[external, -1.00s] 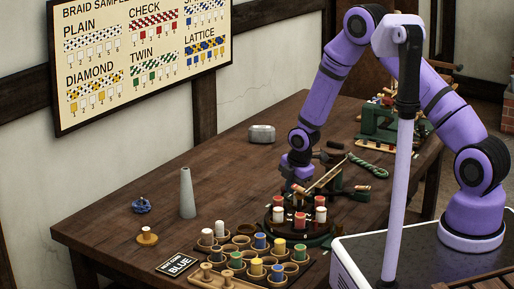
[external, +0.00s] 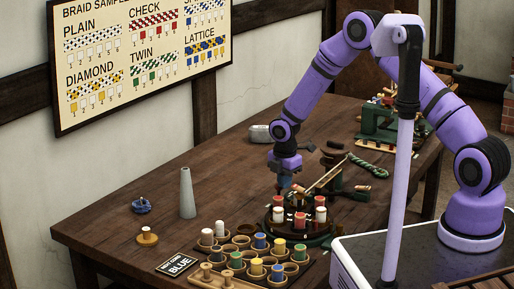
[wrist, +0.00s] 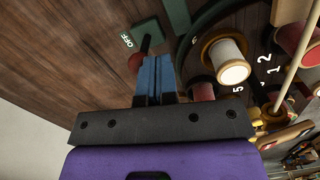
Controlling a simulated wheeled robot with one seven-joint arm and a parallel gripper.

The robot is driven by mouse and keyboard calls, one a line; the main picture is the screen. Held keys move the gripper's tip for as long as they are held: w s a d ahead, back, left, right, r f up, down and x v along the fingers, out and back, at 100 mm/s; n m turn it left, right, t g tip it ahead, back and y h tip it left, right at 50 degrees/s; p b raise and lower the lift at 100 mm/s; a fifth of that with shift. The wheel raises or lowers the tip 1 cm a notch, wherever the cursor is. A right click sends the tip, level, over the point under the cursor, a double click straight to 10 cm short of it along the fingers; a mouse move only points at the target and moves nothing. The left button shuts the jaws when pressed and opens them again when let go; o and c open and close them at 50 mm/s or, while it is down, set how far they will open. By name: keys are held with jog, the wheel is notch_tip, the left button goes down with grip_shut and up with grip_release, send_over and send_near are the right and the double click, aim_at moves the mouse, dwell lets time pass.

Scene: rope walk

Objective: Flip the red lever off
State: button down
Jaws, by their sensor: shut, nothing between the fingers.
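In the wrist view, a small green box (wrist: 143,33) with a white OFF label lies on the table. A short black lever with a red knob (wrist: 134,62) extends from it, with the knob just left of my fingertips. My gripper (wrist: 157,62) has its blue fingers together with nothing between them. I cannot tell whether the fingers touch the lever. In the external view my gripper (external: 285,185) points down over the table, left of and behind the round braiding stand (external: 272,224). I cannot make out the lever there.
The stand carries red and white bobbins (external: 320,214) close to the right of my gripper. A tray (external: 215,262) of colored spools stands in front. A grey cone (external: 187,195) stands to the left. A green rope coil (external: 368,166) lies behind right. The table between cone and gripper is clear.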

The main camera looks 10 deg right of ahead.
jog(key=shift+w+a+g+h, duration=0.3)
jog(key=shift+w+a, duration=0.05)
jog(key=shift+w, duration=0.05)
jog(key=shift+w+a+r, duration=0.1)
jog(key=shift+w+a, duration=0.4)
jog(key=shift+a, duration=0.05)
jog(key=shift+w+a, duration=0.1)
jog(key=shift+r, duration=0.15)
notch_tip(320, 180, up, 9)
jog(key=w+a, duration=0.1)
jog(key=a, duration=0.1)
jog(key=shift+r, duration=0.2)
dwell(0.3)
